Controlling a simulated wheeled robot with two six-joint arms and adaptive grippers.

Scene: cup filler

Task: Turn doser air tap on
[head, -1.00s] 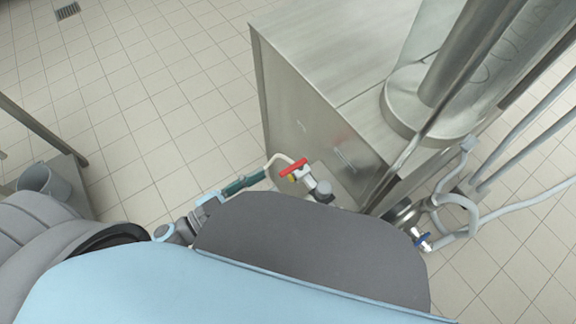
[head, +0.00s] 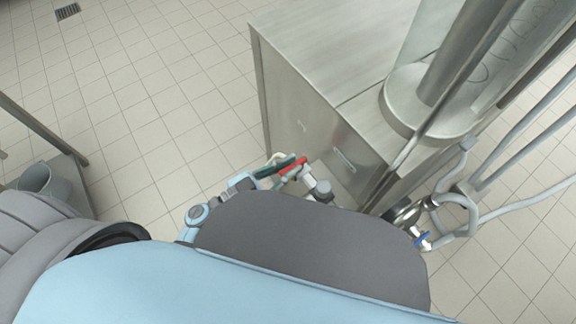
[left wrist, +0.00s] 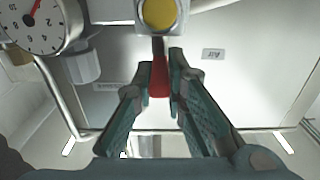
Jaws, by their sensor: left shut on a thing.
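The air tap's red handle (head: 293,166) is on the side of the steel doser cabinet, above a grey fitting (head: 323,190). In the left wrist view the red handle (left wrist: 159,80) points down from a round yellow part (left wrist: 158,14), with a label reading "Air" (left wrist: 213,54) beside it. My left gripper (head: 285,168) has its fingers on the handle. In the left wrist view its two green-grey fingers (left wrist: 161,85) stand on either side of the handle and are shut on it. My right gripper is not in view.
The steel cabinet (head: 330,70) rises just behind the tap. A pressure gauge (left wrist: 35,22) shows beside the tap in the left wrist view. A blue-handled valve (head: 423,240) with hoses is at the right. A grey bucket (head: 38,178) stands at the far left. Tiled floor lies open between.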

